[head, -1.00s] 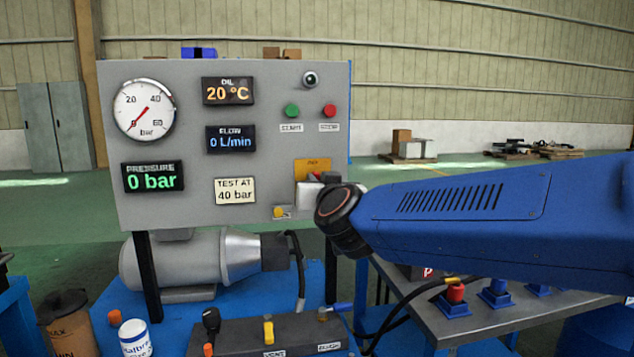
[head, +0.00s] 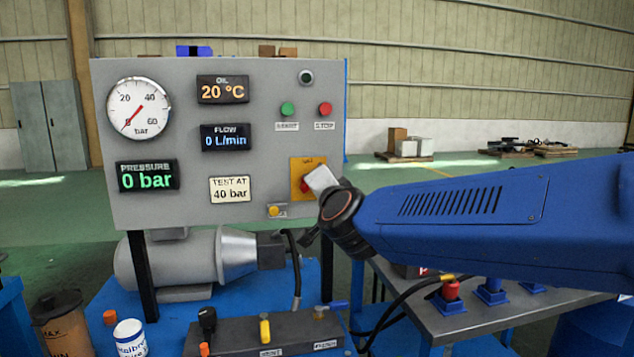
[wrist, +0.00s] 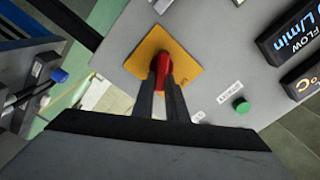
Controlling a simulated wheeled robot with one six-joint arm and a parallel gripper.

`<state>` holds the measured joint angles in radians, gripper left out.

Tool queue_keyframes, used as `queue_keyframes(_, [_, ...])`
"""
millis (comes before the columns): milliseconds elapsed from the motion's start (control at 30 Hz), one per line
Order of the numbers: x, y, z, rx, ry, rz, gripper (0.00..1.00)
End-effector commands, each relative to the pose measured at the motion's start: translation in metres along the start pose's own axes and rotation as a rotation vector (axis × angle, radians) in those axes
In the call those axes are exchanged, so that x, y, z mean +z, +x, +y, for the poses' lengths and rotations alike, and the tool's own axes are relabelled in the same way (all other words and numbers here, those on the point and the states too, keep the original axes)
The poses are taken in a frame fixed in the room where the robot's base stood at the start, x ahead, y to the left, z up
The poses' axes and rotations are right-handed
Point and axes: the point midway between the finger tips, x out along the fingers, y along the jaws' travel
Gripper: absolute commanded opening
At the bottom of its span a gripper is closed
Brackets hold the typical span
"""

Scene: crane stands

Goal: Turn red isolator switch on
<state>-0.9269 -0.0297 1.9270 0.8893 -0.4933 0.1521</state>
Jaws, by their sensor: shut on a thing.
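The red isolator switch (wrist: 164,66) sits on a square yellow plate (head: 296,182) at the lower right of the grey panel. In the head view only a small part of the red handle (head: 304,187) shows beside my gripper (head: 318,180), which covers the rest. In the wrist view the two dark fingers of my gripper (wrist: 162,88) are closed around the red handle. The handle's far end shows beyond the fingertips, over the yellow plate. The plate's lettering is too small to read.
Above the switch are the green start button (head: 288,109) and the red stop button (head: 325,109). A yellow knob (head: 274,211) is just below left. The pressure display (head: 147,176) reads 0 bar. A grey bench (head: 480,315) with red and blue fittings stands under my arm.

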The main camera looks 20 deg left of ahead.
Motion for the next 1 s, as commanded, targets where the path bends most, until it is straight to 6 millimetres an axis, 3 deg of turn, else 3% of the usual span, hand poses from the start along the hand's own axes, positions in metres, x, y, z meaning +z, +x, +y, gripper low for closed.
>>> queue_keyframes(500, [0.0019, -0.0001, 0.0085, 0.002, 0.435, 0.000, 0.00])
queue_keyframes(1000, [0.0033, -0.0001, 0.0109, 0.002, 0.603, 0.000, 0.00])
